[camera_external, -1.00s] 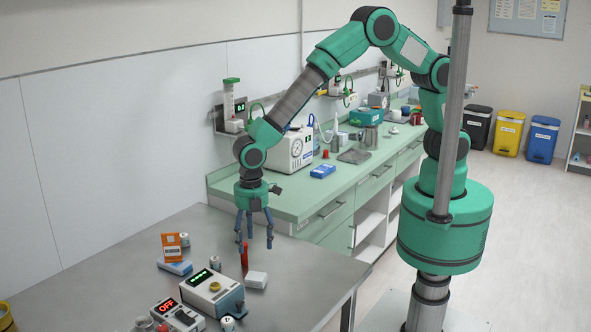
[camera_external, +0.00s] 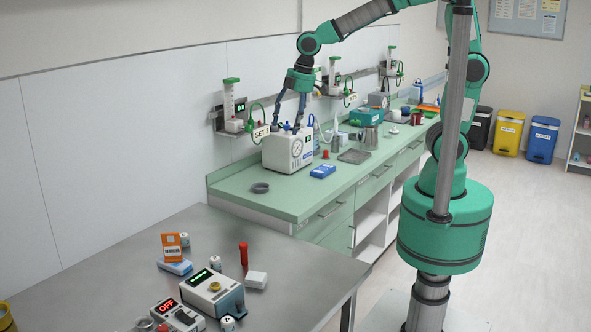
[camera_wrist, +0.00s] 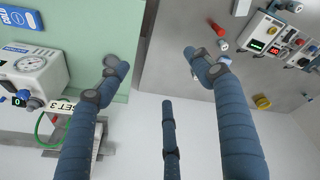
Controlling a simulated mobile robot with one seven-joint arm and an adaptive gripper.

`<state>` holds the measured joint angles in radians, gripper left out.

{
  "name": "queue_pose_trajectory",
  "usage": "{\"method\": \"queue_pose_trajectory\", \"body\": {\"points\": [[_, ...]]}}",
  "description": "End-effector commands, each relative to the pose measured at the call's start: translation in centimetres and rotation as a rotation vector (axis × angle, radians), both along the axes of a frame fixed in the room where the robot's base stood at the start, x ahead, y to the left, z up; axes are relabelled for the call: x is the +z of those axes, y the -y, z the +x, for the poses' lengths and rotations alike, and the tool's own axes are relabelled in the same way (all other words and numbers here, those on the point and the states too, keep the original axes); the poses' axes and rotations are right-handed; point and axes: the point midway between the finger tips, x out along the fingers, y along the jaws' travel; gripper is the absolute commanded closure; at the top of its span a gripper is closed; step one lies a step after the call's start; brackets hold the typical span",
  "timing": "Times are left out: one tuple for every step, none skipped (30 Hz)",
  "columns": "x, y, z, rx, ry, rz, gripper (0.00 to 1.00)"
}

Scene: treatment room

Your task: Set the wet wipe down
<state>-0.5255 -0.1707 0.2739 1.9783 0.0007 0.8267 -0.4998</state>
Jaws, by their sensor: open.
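My three-fingered gripper (camera_external: 287,125) is open, high over the green counter beside the white gauge device. In the wrist view its blue fingers (camera_wrist: 160,68) are spread with nothing between them. I cannot tell for sure which item is the wet wipe. An orange packet (camera_external: 172,247), its print too small to read, stands on the grey table by a blue and white box (camera_external: 175,267), well away from my gripper.
The grey table (camera_external: 300,285) holds a red cylinder (camera_external: 244,255), a white box (camera_external: 256,279) and boxes with displays. Its right side is clear.

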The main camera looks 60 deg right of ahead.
Motion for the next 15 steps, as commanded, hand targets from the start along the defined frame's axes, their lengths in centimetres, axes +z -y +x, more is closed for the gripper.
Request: {"method": "queue_pose_trajectory", "body": {"points": [[1.2, 2.1, -0.4, -0.052, 0.013, 0.013, 0.34], [1.9, 3.3, -0.6, -0.085, 0.018, 0.021, 0.34], [2.5, 4.8, -1.1, -0.125, 0.025, 0.029, 0.34], [3.1, 5.9, -1.4, -0.157, 0.030, 0.037, 0.34], [3.6, 7.0, -1.8, -0.188, 0.037, 0.044, 0.34], [4.2, 8.4, -2.4, -0.229, 0.043, 0.054, 0.34], [4.7, 9.5, -2.8, -0.261, 0.049, 0.061, 0.34], [5.1, 10.5, -3.3, -0.292, 0.056, 0.069, 0.34], [5.6, 11.9, -4.0, -0.334, 0.062, 0.078, 0.34], [6.0, 12.9, -4.5, -0.364, 0.068, 0.085, 0.34], [6.3, 13.9, -5.0, -0.395, 0.074, 0.093, 0.34], [6.7, 15.1, -5.8, -0.436, 0.081, 0.102, 0.34], [7.0, 16.0, -6.4, -0.467, 0.088, 0.110, 0.34], [7.3, 17.0, -7.0, -0.498, 0.094, 0.117, 0.34], [7.6, 18.1, -7.9, -0.539, 0.102, 0.128, 0.34]]}}
